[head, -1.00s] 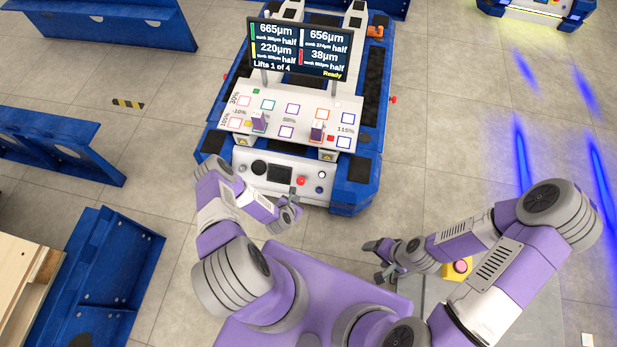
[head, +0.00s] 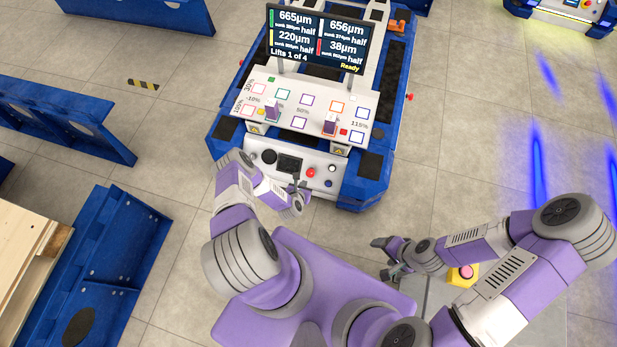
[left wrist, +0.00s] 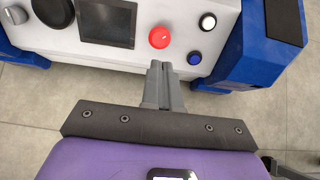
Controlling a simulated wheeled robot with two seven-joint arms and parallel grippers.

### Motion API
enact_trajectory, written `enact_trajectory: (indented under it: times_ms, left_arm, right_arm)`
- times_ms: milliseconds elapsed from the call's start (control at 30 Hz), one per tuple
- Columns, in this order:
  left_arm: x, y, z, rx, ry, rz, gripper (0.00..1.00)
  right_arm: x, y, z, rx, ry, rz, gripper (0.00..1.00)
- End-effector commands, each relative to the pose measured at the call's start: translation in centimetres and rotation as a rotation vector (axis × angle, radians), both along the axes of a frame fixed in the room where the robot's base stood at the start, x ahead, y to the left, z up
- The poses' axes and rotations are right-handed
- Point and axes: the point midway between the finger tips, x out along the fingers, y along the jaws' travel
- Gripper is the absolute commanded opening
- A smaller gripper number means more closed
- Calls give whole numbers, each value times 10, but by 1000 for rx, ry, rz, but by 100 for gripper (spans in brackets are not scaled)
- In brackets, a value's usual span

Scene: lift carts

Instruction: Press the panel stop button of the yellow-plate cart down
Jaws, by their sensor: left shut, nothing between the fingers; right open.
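A blue-and-white cart (head: 375,95) stands ahead of me. Its front panel (head: 250,172) carries a round red stop button (head: 311,173), also seen in the left wrist view (left wrist: 161,37). I cannot make out a yellow plate on this cart. My left gripper (head: 297,182) is shut and empty in front of the panel. My right gripper (head: 381,258) is open and empty, well away from the panel, over the floor.
Beside the red button are a white button (left wrist: 207,22), a blue button (left wrist: 194,59) and a dark screen (left wrist: 107,23). A display (head: 318,38) stands above the cart's deck. Blue frames (head: 60,130) stand at the left. Another cart with a yellow strip (head: 560,15) is at the upper right.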

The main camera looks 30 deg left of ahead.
Motion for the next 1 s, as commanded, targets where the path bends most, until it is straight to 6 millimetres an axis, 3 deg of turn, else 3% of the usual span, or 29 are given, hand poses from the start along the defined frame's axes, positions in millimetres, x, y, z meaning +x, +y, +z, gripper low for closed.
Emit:
enact_trajectory:
  times_ms: [100, 400, 633, 1000]
  left_arm:
    - [21, 4, -23, 3, -2, -3, 0]
    - [62, 14, -60, 2, -2, -3, 0]
    - [73, 18, -70, 1, -1, -1, 0]
    - [74, 18, -70, 0, 0, 1, 0]
  right_arm:
    - [0, 0, -18, 0, 0, 0, 74]
    - [0, 0, -46, 0, 0, 0, 74]
    - [0, 0, -53, 0, 0, 0, 74]
    - [0, 0, -53, 0, 0, 0, 74]
